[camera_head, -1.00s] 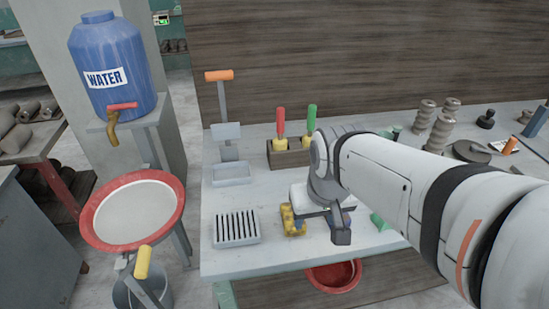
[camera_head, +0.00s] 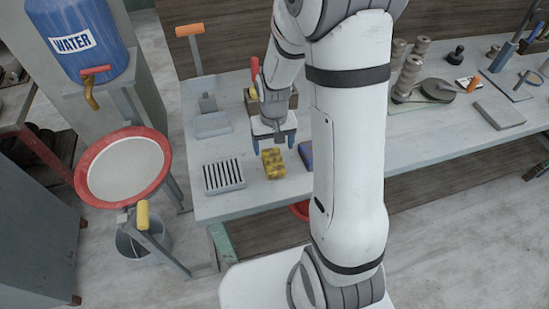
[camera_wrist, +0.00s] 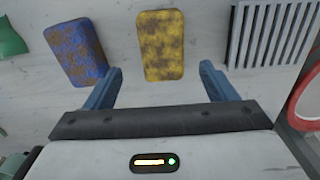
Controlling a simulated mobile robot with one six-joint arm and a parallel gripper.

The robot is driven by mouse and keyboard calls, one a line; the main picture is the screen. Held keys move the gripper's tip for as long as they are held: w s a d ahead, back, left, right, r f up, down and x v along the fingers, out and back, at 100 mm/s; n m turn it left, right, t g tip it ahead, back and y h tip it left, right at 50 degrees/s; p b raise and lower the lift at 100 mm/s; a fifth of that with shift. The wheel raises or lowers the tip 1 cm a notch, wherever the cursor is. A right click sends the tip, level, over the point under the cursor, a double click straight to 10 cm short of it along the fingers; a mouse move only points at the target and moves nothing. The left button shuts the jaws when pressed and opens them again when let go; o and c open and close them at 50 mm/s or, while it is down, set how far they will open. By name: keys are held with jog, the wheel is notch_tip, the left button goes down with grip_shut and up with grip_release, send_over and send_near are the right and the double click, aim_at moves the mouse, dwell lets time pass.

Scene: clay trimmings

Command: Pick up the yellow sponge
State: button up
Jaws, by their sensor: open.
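The yellow sponge (camera_head: 273,163), mottled with brown, lies on the grey worktable beside a slotted grey tray. In the wrist view the sponge (camera_wrist: 162,45) lies beyond the fingertips, between their lines. My gripper (camera_head: 273,146) is open and empty, with its two blue fingers apart. In the wrist view the gripper (camera_wrist: 160,72) has one finger toward each side of the sponge, and the sponge is not held. A blue sponge with brown patches (camera_wrist: 76,52) lies to the left there, and its edge (camera_head: 306,155) shows beside my arm in the head view.
The slotted grey tray (camera_head: 224,176) stands close left of the yellow sponge. A red-rimmed basin (camera_head: 152,136) and a blue water tank (camera_head: 82,35) are at the left. Tools and clay pieces (camera_head: 437,90) occupy the right side of the table.

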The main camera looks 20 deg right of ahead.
aim_at(273, 157)
jog(key=shift+a+f+p, duration=0.15)
jog(key=shift+f+p, duration=0.55)
jog(key=shift+f, duration=2.45)
jog(key=shift+c, duration=0.6)
jog(key=c, duration=0.9)
